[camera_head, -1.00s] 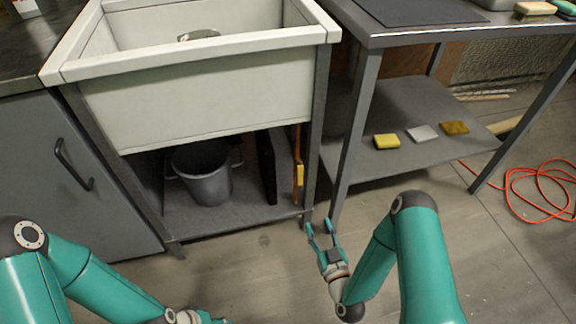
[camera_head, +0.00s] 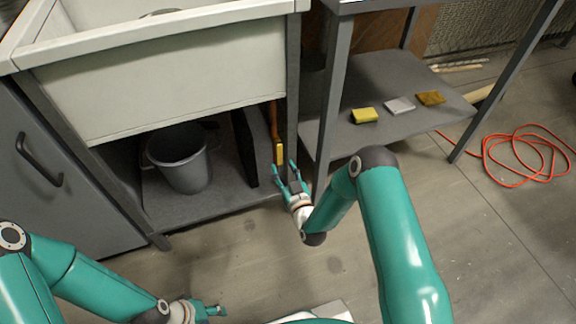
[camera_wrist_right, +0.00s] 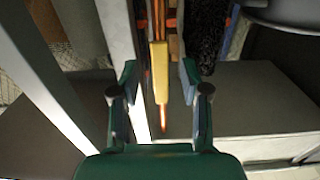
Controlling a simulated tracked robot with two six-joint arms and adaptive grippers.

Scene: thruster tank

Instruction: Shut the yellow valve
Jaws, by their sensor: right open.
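The yellow valve handle (camera_head: 280,154) sits low on an orange-brown pipe (camera_head: 274,120) under the sink, beside the sink's right front leg. It hangs lengthwise along the pipe. My right gripper (camera_head: 288,172) is open just in front of and below it.
The sink's grey leg (camera_head: 292,90) stands right beside the valve. A dark panel (camera_head: 245,148) and a grey bucket (camera_head: 180,157) are to its left on the lower shelf (camera_head: 215,205). Sponges (camera_head: 365,115) lie on the right table's shelf. An orange cable (camera_head: 510,155) lies on the floor.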

